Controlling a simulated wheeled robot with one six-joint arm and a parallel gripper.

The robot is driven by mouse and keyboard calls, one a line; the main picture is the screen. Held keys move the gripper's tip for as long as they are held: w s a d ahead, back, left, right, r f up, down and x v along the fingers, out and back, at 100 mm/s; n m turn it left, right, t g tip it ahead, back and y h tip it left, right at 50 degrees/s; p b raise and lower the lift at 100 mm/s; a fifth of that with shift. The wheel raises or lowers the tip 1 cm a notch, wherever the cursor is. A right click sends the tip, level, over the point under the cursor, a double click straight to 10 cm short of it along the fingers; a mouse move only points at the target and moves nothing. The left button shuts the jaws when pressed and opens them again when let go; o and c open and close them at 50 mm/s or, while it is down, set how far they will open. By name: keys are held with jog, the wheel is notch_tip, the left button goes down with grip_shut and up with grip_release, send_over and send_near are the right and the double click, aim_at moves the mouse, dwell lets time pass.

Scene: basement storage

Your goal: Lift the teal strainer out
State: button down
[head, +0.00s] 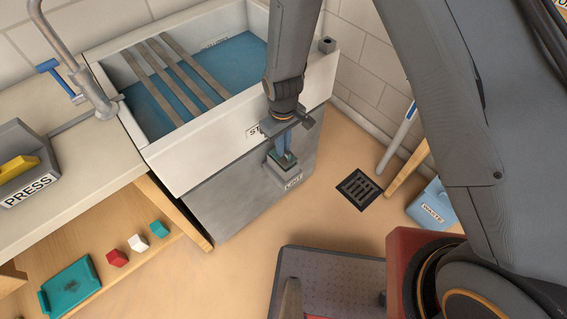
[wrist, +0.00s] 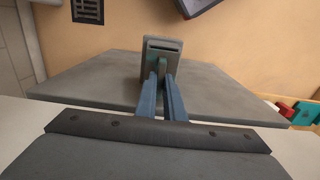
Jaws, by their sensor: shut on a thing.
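My gripper (head: 286,153) is at the front of the sink cabinet, above a small grey housing (head: 283,168) beside a label reading LINT. In the wrist view my blue fingers (wrist: 162,88) are shut on a narrow teal-green piece, which I take as the teal strainer (wrist: 161,74). The piece stands at the grey housing, which has a dark slot in its top face (wrist: 163,46). Most of the strainer is hidden by the fingers and housing. I cannot tell how far it sits inside.
A sink (head: 225,110) with slats across it stands behind my gripper. A floor drain (head: 359,189), a blue waste bin (head: 433,206) and leaning handles are at right. A shelf at lower left holds a teal tray (head: 71,287) and small blocks.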

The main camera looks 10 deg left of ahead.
jog(key=shift+r+p, duration=1.95)
jog(key=shift+r, duration=1.1)
